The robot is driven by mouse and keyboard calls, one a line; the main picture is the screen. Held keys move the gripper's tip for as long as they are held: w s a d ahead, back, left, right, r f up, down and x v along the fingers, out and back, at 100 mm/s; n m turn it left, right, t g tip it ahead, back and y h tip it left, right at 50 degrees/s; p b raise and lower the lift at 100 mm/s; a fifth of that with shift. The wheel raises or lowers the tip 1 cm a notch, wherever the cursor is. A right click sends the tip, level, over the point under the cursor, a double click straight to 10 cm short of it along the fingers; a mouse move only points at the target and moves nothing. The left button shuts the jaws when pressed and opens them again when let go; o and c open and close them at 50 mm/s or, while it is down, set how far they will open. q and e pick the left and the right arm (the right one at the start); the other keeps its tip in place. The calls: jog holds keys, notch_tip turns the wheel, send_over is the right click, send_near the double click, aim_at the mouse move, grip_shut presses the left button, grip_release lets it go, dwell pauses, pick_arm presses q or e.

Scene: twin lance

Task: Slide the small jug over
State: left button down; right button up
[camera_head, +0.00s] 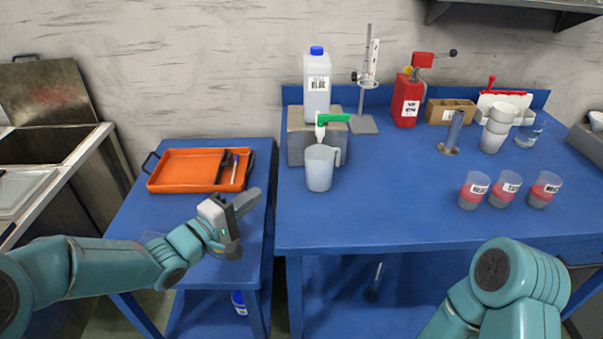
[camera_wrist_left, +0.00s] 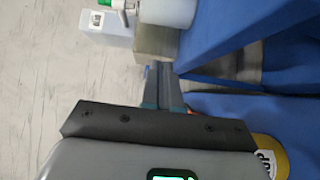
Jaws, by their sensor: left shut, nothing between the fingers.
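The small jug (camera_head: 320,168) is translucent white with a handle on its right. It stands upright on the blue table, in front of a grey block (camera_head: 298,130) and below a green-handled tap (camera_head: 331,119). My left gripper (camera_head: 250,200) is shut and empty, over the lower blue side table, left of the jug and apart from it. In the left wrist view the shut fingers (camera_wrist_left: 160,85) point toward the grey block, and the jug (camera_wrist_left: 168,12) shows at the top edge. My right arm enters at the lower right of the head view, but its gripper is out of view.
An orange tray (camera_head: 199,186) with tools lies on the side table. A white bottle with a blue cap (camera_head: 317,85) stands on the block. Three cups with red contents (camera_head: 505,190) stand at the right. The table between jug and cups is clear.

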aim_at(307, 169)
pick_arm(q)
jog(key=x, duration=0.8)
jog(key=shift+w+d+f, duration=0.1)
jog(key=d, duration=0.3)
jog(key=shift+w+d, duration=0.15)
jog(key=shift+w, duration=0.05)
jog(key=shift+w+d, duration=0.1)
jog(key=shift+d, duration=0.3)
jog(key=shift+b, duration=0.3)
jog(key=d, duration=0.4)
jog(key=d+b, duration=0.1)
jog(key=d, duration=0.4)
jog(key=w+d+b, duration=0.1)
jog(key=d, duration=0.4)
jog(key=shift+w+d, duration=0.1)
jog(key=shift+d, duration=0.25)
